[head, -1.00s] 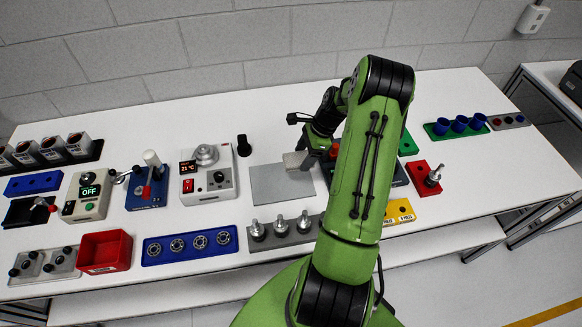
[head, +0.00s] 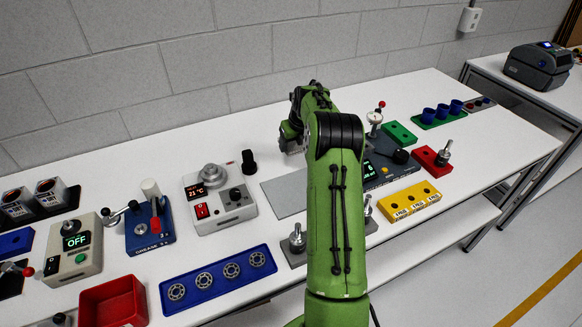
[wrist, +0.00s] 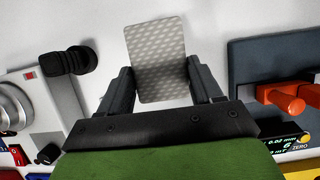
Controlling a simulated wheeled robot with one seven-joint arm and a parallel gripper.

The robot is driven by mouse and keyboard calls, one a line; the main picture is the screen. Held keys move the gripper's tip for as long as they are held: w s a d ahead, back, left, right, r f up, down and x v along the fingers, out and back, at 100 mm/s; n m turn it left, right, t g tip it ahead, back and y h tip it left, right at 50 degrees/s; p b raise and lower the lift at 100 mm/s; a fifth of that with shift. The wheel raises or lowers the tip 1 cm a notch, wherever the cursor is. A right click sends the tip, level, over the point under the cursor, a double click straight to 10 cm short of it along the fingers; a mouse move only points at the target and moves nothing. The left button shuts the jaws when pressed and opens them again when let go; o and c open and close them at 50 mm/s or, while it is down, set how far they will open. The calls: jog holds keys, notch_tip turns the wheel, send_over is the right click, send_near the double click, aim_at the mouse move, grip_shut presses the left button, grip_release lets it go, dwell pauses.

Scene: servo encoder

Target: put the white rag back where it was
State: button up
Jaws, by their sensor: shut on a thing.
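The white rag (wrist: 160,58) shows in the wrist view as a pale square with a woven pattern. It sits between the two dark fingers of my gripper (wrist: 161,80), which is shut on it. In the head view my gripper (head: 291,134) is over the back part of the white table, just behind the grey mat (head: 284,196). My green arm hides part of the mat and most of the rag there. I cannot tell how high the rag is above the table.
Left of the mat stand a hot plate (head: 218,205) reading 21 °C and a black knobbed piece (head: 249,162). Right of it is a dark gauge stand (head: 392,170). A blue tray of bearings (head: 218,281) lies in front. The table's back strip near the wall is clear.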

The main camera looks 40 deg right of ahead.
aim_at(291, 163)
notch_tip(291, 163, down, 6)
jog(key=shift+a+f+b, duration=0.1)
jog(key=shift+f+b, duration=0.1)
jog(key=shift+b, duration=0.2)
jog(key=shift+f, duration=0.15)
jog(key=o, duration=1)
